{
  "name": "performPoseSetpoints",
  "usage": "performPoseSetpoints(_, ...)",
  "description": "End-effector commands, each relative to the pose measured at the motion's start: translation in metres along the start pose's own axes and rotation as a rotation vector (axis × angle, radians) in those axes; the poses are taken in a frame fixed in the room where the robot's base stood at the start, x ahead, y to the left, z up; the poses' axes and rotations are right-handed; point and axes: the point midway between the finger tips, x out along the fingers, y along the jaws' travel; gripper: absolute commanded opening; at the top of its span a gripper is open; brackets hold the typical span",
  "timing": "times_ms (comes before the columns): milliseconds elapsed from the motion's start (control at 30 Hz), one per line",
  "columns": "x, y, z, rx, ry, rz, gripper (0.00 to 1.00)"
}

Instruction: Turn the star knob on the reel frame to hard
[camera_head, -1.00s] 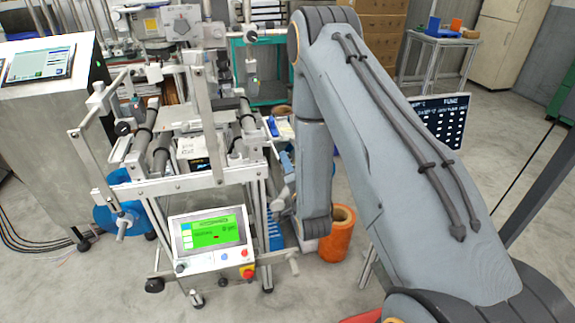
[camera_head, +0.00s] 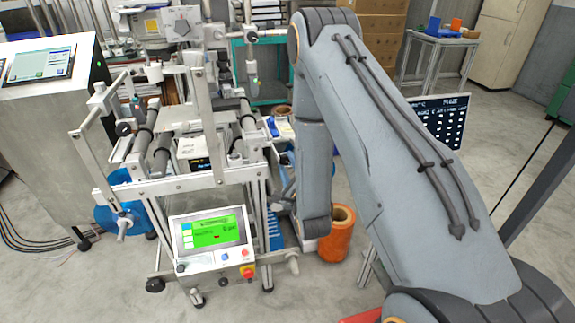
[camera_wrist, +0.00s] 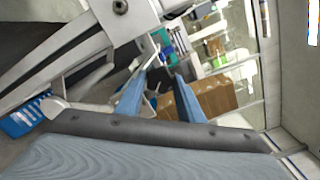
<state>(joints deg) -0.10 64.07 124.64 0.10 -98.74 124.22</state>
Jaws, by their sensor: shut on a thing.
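The reel frame (camera_head: 190,184) stands left of my arm in the head view, with dark rollers across its top and a green-lit panel (camera_head: 213,231) at its front. In the wrist view the two blue fingers of my gripper (camera_wrist: 157,78) reach forward beside pale metal frame bars (camera_wrist: 85,42). They are shut on a small part between their tips, which looks to be the star knob. The fingers and the small size hide its shape and its turn.
An orange roll (camera_head: 337,236) stands on the floor close to my forearm. A grey cabinet with a screen (camera_head: 40,62) is at left. A blue basket (camera_wrist: 22,118) shows at the wrist view's left. Open floor lies at right.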

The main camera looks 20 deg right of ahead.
Motion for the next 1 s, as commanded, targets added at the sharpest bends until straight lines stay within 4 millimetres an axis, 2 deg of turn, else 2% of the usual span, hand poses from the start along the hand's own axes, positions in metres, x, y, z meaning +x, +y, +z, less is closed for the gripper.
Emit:
performPoseSetpoints(600,-0.0007,0.0003,-0.0008,0.548,0.002,0.002,0.12)
performPoseSetpoints(1000,-0.0009,0.0005,-0.0011,0.734,0.003,0.002,0.12)
